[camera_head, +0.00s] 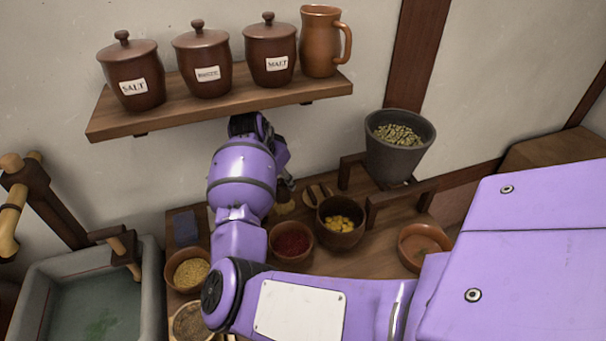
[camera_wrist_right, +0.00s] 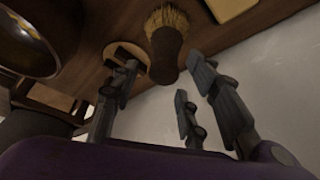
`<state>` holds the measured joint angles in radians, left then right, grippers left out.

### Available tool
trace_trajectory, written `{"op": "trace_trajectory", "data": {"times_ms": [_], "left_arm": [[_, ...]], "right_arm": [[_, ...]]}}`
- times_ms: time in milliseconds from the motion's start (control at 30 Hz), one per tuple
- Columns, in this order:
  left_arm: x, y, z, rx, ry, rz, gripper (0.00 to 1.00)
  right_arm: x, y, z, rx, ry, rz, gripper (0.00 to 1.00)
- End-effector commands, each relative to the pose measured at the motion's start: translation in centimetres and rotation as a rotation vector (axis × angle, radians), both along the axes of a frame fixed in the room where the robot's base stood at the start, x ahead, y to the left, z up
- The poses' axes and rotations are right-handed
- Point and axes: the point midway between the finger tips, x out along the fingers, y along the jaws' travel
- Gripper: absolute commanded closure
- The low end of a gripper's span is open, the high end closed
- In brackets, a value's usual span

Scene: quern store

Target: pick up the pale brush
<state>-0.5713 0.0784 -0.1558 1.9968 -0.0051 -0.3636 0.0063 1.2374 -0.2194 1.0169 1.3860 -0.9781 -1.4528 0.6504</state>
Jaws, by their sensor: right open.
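The brush (camera_wrist_right: 166,38) has straw-pale bristles and a darker brown handle. In the right wrist view it lies at the top middle, its handle end toward the gap between my fingers. In the head view only its tan bristle part (camera_head: 284,207) shows, beside my arm. My right gripper (camera_wrist_right: 166,72) is open, its dark fingers apart on both sides of the handle's line. I cannot tell whether they touch it. In the head view the right gripper (camera_head: 286,183) is small and partly hidden by my purple arm. My left gripper is not in view.
A slotted round wooden piece (camera_wrist_right: 127,56) lies close beside the brush. Bowls of yellow pieces (camera_head: 341,225) and red powder (camera_head: 291,243) stand near. The jar shelf (camera_head: 220,105) hangs above my wrist. A stone basin (camera_head: 38,290) is at left, a grey grain hopper (camera_head: 391,155) at right.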

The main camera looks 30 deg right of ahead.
Motion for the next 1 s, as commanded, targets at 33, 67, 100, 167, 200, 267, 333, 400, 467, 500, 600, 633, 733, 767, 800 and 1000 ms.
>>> {"op": "trace_trajectory", "data": {"times_ms": [33,67,100,167,200,267,333,400,467,500,600,633,733,767,800,1000], "left_arm": [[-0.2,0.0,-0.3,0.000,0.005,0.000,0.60],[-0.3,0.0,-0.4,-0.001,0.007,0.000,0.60],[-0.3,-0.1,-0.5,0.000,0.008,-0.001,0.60],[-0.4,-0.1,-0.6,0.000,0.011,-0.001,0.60],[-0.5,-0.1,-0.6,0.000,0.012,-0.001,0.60],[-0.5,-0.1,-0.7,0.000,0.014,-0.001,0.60],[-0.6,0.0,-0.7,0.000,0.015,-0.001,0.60],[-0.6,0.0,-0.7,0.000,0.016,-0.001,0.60],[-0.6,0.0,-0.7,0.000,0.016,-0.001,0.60],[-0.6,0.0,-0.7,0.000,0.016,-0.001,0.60],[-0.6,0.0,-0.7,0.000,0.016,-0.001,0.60],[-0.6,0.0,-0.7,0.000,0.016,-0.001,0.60],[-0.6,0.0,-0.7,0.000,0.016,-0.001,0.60],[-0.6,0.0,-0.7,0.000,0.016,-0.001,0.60],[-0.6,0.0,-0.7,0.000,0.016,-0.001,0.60],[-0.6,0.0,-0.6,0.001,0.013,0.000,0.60]], "right_arm": [[-0.1,0.1,-1.3,0.005,0.009,0.004,0.59],[0.0,-0.1,-1.7,0.005,0.008,0.003,0.59],[0.0,-0.2,-2.1,0.006,0.008,0.003,0.59],[0.1,-0.3,-2.4,0.006,0.007,0.003,0.59],[0.1,-0.4,-2.5,0.005,0.006,0.003,0.59],[0.1,-0.4,-2.6,0.005,0.006,0.003,0.59],[0.1,-0.4,-2.5,0.005,0.005,0.002,0.59],[0.1,-0.4,-2.5,0.005,0.005,0.002,0.59],[0.1,-0.4,-2.5,0.005,0.005,0.002,0.64],[0.1,-0.4,-2.5,0.005,0.005,0.002,0.69],[0.1,-0.4,-2.5,0.005,0.005,0.002,0.82],[0.1,-0.4,-2.5,0.004,0.005,0.003,0.86],[0.1,-0.4,-2.5,0.005,0.006,0.003,0.99],[0.1,-0.4,-2.5,0.005,0.006,0.003,1.00],[0.1,-0.4,-2.5,0.005,0.006,0.003,1.00],[0.1,-0.4,-2.5,0.005,0.006,0.003,1.00]]}}
